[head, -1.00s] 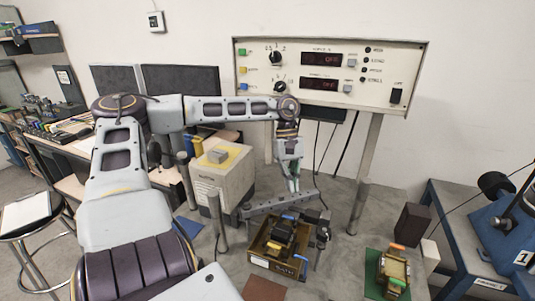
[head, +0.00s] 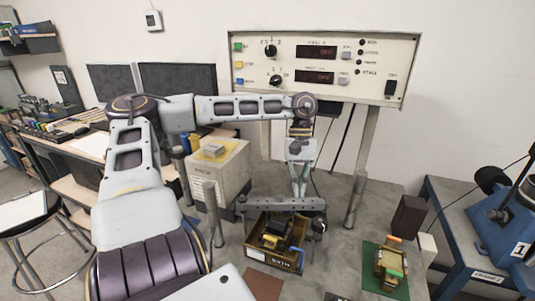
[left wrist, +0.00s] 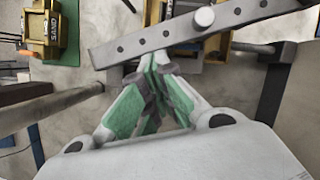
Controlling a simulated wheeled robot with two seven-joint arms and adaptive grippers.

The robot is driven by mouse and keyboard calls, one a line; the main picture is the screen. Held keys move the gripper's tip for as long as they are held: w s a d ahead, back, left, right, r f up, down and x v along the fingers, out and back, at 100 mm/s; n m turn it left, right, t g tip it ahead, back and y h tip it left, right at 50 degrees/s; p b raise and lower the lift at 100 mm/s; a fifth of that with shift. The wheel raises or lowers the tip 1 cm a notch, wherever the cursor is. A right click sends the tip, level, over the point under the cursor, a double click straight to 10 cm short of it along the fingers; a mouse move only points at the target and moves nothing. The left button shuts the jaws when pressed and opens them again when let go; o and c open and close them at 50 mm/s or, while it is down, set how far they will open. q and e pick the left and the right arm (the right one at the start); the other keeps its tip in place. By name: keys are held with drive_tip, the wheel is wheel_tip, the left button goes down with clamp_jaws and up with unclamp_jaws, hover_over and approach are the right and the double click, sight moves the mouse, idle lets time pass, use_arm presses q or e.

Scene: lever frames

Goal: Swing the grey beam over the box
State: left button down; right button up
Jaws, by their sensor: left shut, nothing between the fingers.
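The grey beam (head: 270,205) is a flat bar with a row of holes. It lies level across the head view, at the back side of the brown box (head: 260,256), and it also crosses the top of the left wrist view (left wrist: 154,40). A post (head: 215,210) stands near its left end. The open box has lettering on its front and holds a black and yellow thing. My left gripper (head: 300,194) is shut and empty. In the left wrist view its fingertips (left wrist: 158,58) are at the beam's edge; I cannot tell if they touch. My right gripper is not in view.
A yellow and brown piece (head: 390,262) stands on a green mat (head: 374,283) to the right. A pale block (head: 220,170) stands at the left. The control panel (head: 320,68) is on posts at the back. A dark block (head: 410,216) is at the right.

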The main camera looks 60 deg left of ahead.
sight(304, 204)
use_arm(q)
drive_tip(key=d+m, duration=0.1)
drive_tip(key=s+d+m+b, duration=0.1)
drive_tip(key=d, duration=0.1)
drive_tip(key=s+d+m+g+y, duration=0.1)
drive_tip(key=shift+s+d+f+m+b, duration=0.1)
drive_tip(key=shift+s+d+m+b, duration=0.05)
drive_tip(key=shift+m+b, duration=0.2)
drive_tip(key=shift+s+d+m, duration=0.25)
drive_tip(key=shift+d, duration=0.1)
drive_tip(key=shift+w+r, duration=0.1)
drive_tip(key=shift+r, duration=0.45)
drive_tip(key=v, duration=1.1)
drive_tip(key=shift+d, duration=0.15)
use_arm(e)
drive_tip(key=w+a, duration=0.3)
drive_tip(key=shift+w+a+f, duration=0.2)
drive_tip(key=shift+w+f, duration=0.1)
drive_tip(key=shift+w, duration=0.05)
